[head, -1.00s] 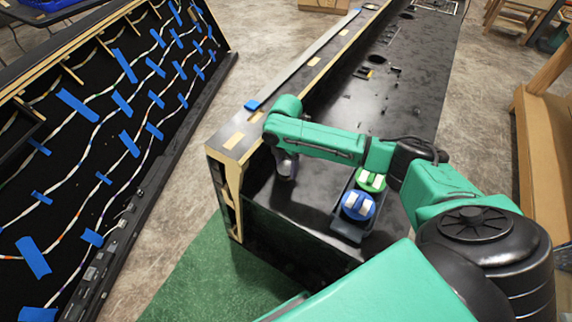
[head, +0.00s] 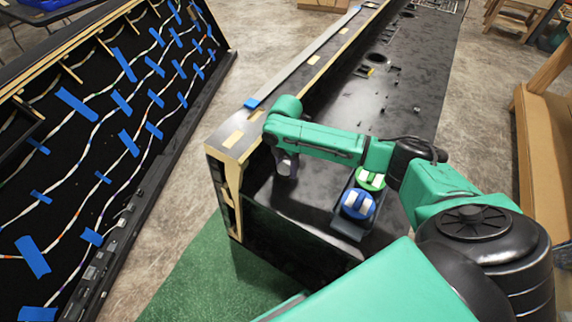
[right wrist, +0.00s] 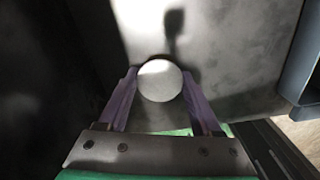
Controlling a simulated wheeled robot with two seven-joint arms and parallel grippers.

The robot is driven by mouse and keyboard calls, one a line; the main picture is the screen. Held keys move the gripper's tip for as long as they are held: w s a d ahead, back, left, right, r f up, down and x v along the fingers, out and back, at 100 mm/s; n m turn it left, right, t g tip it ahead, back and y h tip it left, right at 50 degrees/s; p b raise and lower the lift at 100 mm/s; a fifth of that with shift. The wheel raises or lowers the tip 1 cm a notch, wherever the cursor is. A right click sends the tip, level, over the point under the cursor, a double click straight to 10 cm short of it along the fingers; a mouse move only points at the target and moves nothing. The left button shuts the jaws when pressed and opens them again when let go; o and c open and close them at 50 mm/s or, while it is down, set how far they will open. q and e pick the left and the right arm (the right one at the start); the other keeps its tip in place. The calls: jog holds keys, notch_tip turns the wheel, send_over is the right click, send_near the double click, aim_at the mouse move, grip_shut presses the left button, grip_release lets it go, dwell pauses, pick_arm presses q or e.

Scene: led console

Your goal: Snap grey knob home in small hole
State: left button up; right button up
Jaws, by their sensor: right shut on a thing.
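My right gripper (head: 286,168) points down over the black console (head: 345,140) near its front left corner, close to the raised side wall. In the right wrist view its two purple fingers (right wrist: 160,88) are shut on the grey knob (right wrist: 160,81), a round pale disc seen from its top. The knob is between the fingertips, above or on the dark console surface; I cannot tell whether it touches. A dark shape (right wrist: 174,20) with a thin stem lies beyond the knob and looks like a shadow. The small hole is not made out in either view. My left gripper is out of view.
A dark tray (head: 346,229) right of my gripper holds a blue knob (head: 358,204) and a green knob (head: 371,179). The console's raised wooden side (head: 238,135) stands just left of my gripper. A panel with taped wires (head: 110,130) stands farther left.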

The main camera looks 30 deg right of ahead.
jog(key=shift+s+f, duration=0.15)
jog(key=shift+f, duration=0.6)
dwell(0.8)
jog(key=o, duration=1.3)
jog(key=shift+o, duration=0.6)
jog(key=shift+f, duration=0.1)
jog(key=shift+s, duration=0.1)
notch_tip(320, 180, up, 15)
jog(key=shift+w+b, duration=0.3)
jog(key=shift+b, duration=0.1)
jog(key=shift+r, duration=0.2)
